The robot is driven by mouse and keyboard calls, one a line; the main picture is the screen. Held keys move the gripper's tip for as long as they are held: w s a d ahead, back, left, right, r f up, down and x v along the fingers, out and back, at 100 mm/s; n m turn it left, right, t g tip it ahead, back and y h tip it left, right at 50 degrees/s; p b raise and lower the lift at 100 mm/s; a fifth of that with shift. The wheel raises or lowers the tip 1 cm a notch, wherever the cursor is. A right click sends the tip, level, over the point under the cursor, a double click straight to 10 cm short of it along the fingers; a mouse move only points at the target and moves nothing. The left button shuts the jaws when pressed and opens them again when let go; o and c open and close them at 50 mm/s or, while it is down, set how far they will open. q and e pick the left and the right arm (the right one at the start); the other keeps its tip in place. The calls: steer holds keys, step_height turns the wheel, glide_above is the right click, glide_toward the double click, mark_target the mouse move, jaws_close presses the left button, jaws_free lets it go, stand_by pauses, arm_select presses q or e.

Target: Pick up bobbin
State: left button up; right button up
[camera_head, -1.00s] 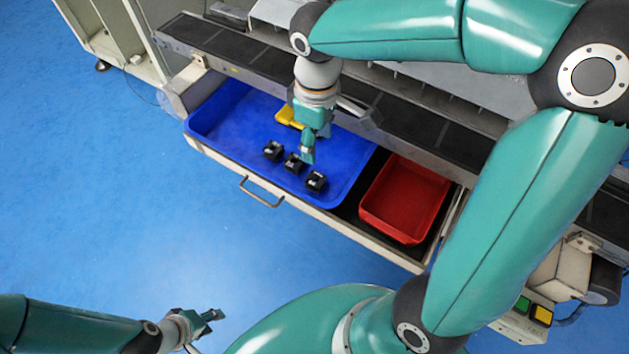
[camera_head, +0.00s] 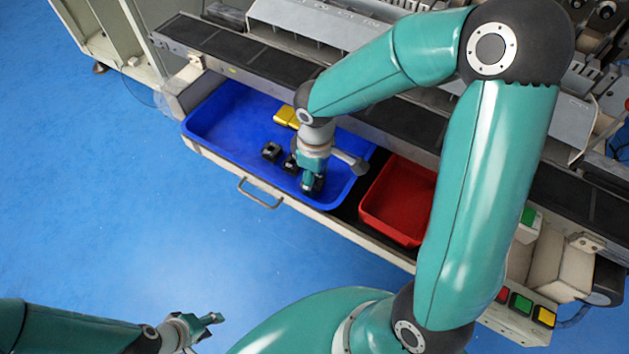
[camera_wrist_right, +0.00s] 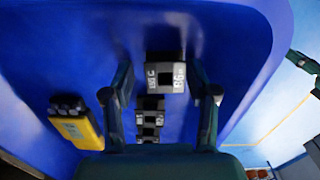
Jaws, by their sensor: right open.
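Three black bobbins lie in a row in the blue tray (camera_head: 230,133). In the head view the left bobbin (camera_head: 271,152) is clear, the middle bobbin (camera_head: 290,163) is partly covered by my right gripper, and the right one is mostly hidden under it. My right gripper (camera_head: 312,185) points down over that right bobbin. In the right wrist view its open fingers (camera_wrist_right: 165,85) stand on either side of the nearest bobbin (camera_wrist_right: 165,72), with gaps visible. My left gripper (camera_head: 212,318) hangs empty over the floor, far from the tray; its finger opening is unclear.
A yellow object (camera_head: 286,116) lies at the tray's back; it also shows in the right wrist view (camera_wrist_right: 76,125). A red bin (camera_head: 400,200) sits right of the tray in the open drawer. The conveyor (camera_head: 250,60) runs behind. The tray's left part is free.

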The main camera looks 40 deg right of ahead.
steer(key=c, duration=0.6)
steer(key=shift+c, duration=0.2)
steer(key=shift+r, duration=0.1)
step_height(320, 180, up, 20)
steer(key=p, duration=0.2)
stand_by(0.5)
